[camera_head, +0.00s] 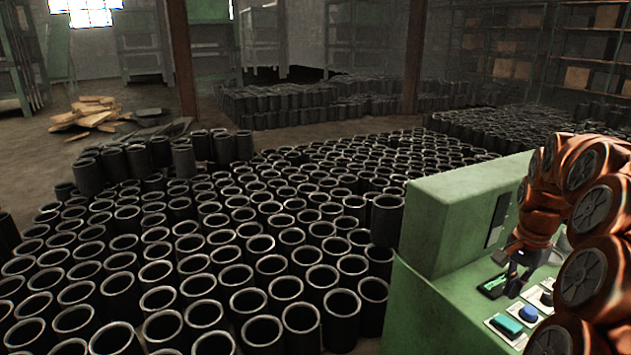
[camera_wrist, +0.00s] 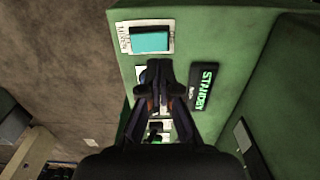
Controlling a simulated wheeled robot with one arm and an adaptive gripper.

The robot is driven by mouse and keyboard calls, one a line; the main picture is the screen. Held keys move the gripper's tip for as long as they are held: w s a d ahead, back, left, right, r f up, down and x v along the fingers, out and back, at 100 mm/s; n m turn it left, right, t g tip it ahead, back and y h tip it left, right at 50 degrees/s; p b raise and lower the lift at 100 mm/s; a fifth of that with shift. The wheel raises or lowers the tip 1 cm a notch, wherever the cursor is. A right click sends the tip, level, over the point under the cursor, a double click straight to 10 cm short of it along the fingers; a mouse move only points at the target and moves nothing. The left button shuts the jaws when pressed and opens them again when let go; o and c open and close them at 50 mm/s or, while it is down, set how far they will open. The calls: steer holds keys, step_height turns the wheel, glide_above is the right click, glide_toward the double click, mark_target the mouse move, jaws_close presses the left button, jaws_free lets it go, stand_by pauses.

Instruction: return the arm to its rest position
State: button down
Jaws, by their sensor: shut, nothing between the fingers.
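My gripper (camera_head: 516,279) is at the end of my orange arm (camera_head: 585,190) at the right of the head view, above the sloped panel of a green machine (camera_head: 460,215). In the wrist view my gripper (camera_wrist: 160,66) is shut and empty, pointing at the panel. A teal button (camera_wrist: 150,39) lies just beyond the fingertips there. A dark display (camera_wrist: 204,86) reading STANDBY is to their right. The fingers hide part of the other controls. The head view also shows the teal button (camera_head: 507,325), a blue button (camera_head: 528,313) and the display (camera_head: 493,286).
Many black rubber sleeves (camera_head: 270,265) stand upright across the floor left of the machine. More sleeves (camera_head: 310,100) stand at the back. Wooden boards (camera_head: 92,113) lie at the back left. Metal shelves (camera_head: 540,50) and brown posts (camera_head: 181,60) stand behind.

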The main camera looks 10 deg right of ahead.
steer(key=s+a+r+n, duration=0.1)
steer(key=s+a+n, duration=0.25)
steer(key=a, duration=0.65)
steer(key=s+a+r+n, duration=0.15)
steer(key=a+n, duration=0.25)
steer(key=a, duration=0.6)
steer(key=s+a+f+n+g, duration=0.1)
steer(key=s+a+f+n, duration=0.2)
steer(key=s+a, duration=0.3)
steer(key=s+a+f+n, duration=0.3)
steer(key=s+a, duration=0.3)
steer(key=s, duration=0.6)
steer(key=shift+s+n+g, duration=0.35)
steer(key=shift+n+g, duration=0.05)
steer(key=shift+n, duration=0.15)
steer(key=shift+a, duration=0.1)
